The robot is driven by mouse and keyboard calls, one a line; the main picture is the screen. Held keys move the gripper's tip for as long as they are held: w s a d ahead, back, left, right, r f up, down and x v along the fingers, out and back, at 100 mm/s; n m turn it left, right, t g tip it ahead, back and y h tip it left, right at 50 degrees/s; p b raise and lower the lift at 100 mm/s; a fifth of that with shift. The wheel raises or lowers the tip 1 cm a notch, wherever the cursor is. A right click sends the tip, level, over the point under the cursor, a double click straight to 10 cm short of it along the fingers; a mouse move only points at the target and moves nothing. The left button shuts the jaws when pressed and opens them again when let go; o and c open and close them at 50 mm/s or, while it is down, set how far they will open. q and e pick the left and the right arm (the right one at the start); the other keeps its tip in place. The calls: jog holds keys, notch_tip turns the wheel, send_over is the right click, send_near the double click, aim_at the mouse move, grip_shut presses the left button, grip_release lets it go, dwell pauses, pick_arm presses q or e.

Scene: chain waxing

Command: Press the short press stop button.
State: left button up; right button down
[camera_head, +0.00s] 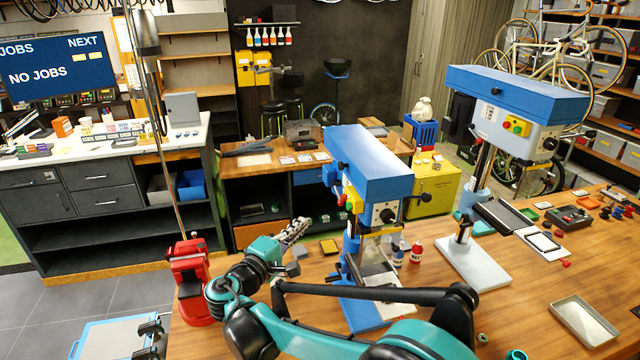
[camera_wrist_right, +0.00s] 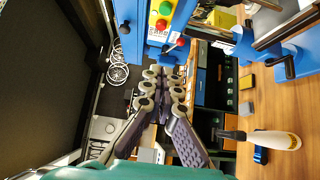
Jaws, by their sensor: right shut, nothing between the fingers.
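The short press (camera_head: 372,160) is the blue machine at the middle of the wooden bench. Its yellow control box (camera_head: 352,197) faces left, with a red stop button (camera_head: 342,200) on its side. In the right wrist view, the stop button (camera_wrist_right: 161,24) is a red dome near the top, beside a green button (camera_wrist_right: 165,8). My right gripper (camera_head: 301,228) is shut and empty, to the left of the press and a little below the control box. Its closed fingers (camera_wrist_right: 163,88) point toward the press, apart from the button. My left gripper is not in view.
A taller blue press (camera_head: 515,95) stands to the right. A red vise (camera_head: 190,275) is left of my right gripper. A metal tray (camera_head: 583,322) lies at the right front.

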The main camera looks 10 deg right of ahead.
aim_at(344, 198)
jog(key=shift+a+r, duration=0.15)
jog(key=shift+r, duration=0.05)
jog(key=s+d+p+x, duration=0.1)
jog(key=s+d+x, duration=0.1)
jog(key=x, duration=1.1)
jog(key=shift+p, duration=0.3)
